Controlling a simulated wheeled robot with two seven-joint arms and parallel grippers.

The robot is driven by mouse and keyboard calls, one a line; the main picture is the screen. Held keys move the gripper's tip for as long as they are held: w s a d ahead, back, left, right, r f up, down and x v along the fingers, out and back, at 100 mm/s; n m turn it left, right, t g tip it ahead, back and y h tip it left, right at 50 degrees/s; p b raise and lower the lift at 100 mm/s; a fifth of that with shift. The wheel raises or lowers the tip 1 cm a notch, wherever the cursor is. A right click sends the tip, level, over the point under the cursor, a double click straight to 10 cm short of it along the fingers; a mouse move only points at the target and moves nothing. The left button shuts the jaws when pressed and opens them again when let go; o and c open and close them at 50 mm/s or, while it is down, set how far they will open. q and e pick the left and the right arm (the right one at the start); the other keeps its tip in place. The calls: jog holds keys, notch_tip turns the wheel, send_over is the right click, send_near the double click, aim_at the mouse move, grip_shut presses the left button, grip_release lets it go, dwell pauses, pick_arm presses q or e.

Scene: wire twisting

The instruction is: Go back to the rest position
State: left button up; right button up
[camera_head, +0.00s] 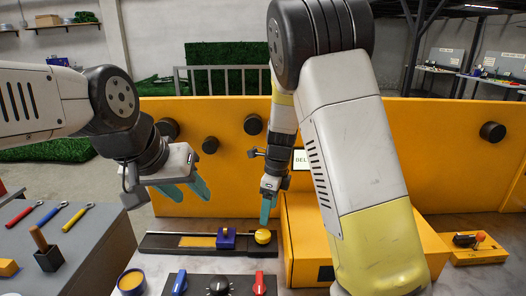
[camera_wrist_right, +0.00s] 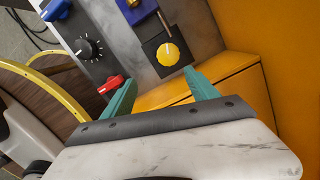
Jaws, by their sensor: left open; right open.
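My left gripper (camera_head: 187,188) hangs at the left in the head view. Its teal fingers are apart and empty, above the table and clear of everything. My right gripper (camera_head: 267,212) points down at the centre of the head view, just above a round yellow knob (camera_head: 263,236). In the right wrist view its teal fingers (camera_wrist_right: 160,90) are spread with nothing between them. The yellow knob (camera_wrist_right: 168,54) on its black plate lies beyond the fingertips there, apart from them. No wire can be made out.
A dark rail (camera_head: 165,243) with a blue block (camera_head: 226,238) lies beside the knob. A panel with a black dial (camera_head: 217,287) and red switch (camera_head: 259,283) is in front. A yellow box (camera_head: 300,240) stands close right. Wrenches (camera_head: 50,217) lie left. A yellow wall (camera_head: 420,150) closes the back.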

jog(key=s+d+r+n+t, duration=0.3)
jog(key=s+d+r+n, duration=0.3)
jog(key=s+r+n, duration=0.3)
jog(key=s+d+r+n+t, duration=0.3)
jog(key=s+d+r+n, duration=0.3)
jog(key=s+r+n, duration=0.4)
jog(key=s+n, duration=0.1)
jog(key=n, duration=0.2)
jog(key=shift+d+r+y, duration=0.15)
jog(key=shift+r+y, duration=0.1)
jog(key=shift+y, duration=0.15)
